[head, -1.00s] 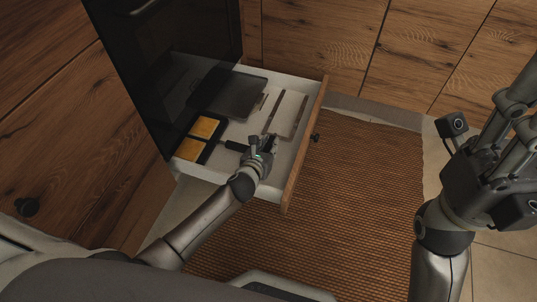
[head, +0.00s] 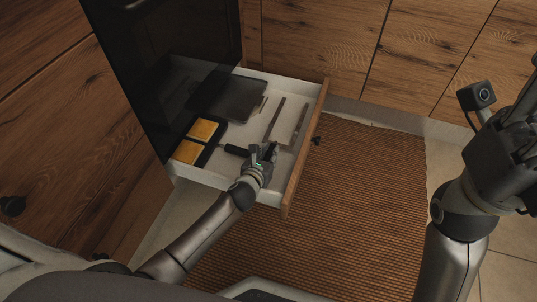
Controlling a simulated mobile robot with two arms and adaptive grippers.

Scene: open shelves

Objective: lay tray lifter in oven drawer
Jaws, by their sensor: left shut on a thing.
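The oven drawer (head: 214,178) is pulled out, a white-walled drawer with a wooden front. My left gripper (head: 264,154) is over its near part, close to the wooden front. It is shut on what appears to be the tray lifter (head: 274,119), a thin dark strip reaching away from the fingers over the drawer floor. The fingers hide its near end. I cannot tell whether it touches the floor. My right gripper (head: 523,118) is raised at the right edge, partly cut off, its fingers unclear.
The drawer also holds a black pan with two yellow squares (head: 204,130), its black handle (head: 236,150) beside my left gripper, a dark flat tray (head: 239,98) at the back and another thin strip (head: 300,124). A woven brown mat (head: 350,190) covers the floor.

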